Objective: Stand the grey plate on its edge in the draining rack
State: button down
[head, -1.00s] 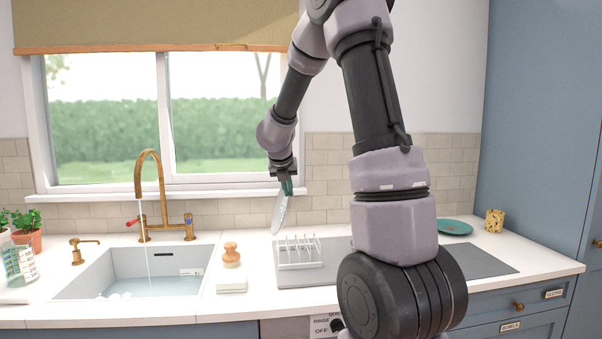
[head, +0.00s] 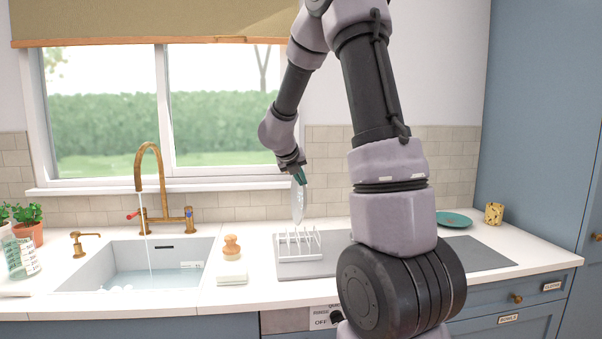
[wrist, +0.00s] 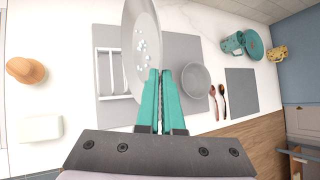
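The grey plate (head: 298,204) hangs from my gripper (head: 301,176), on edge and nearly upright. In the wrist view the plate (wrist: 140,45) has white suds or drops on its face. The teal fingers of my gripper (wrist: 160,74) are shut on its rim. The white draining rack (head: 299,247) stands on a grey mat, its upright prongs just below the plate in the head view. The rack (wrist: 104,76) also shows left of the plate in the wrist view, partly hidden by it. The plate appears above the rack; I cannot tell whether they touch.
A grey bowl (wrist: 195,80) and two spoons (wrist: 213,99) lie right of the plate. A teal plate (head: 454,223) and yellow cup (head: 494,216) stand farther right. A wooden-handled brush (head: 231,247), white block (head: 231,277) and the sink (head: 100,275) with running tap are left.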

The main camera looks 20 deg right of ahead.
send_near(302, 210)
jog(key=shift+d+f, duration=0.45)
jog(key=shift+d, duration=0.25)
jog(key=shift+d+f, duration=0.4)
jog(key=shift+d, duration=0.25)
jog(key=shift+s+d+f, duration=0.1)
jog(key=shift+s+f, duration=0.1)
jog(key=shift+f, duration=1.6)
jog(key=c, duration=0.8)
grip_release()
jog(key=shift+w+d, duration=0.1)
jog(key=shift+c, duration=0.2)
jog(key=shift+w+r, duration=0.1)
jog(key=shift+r, duration=0.4)
notch_tip(302, 210, up, 9)
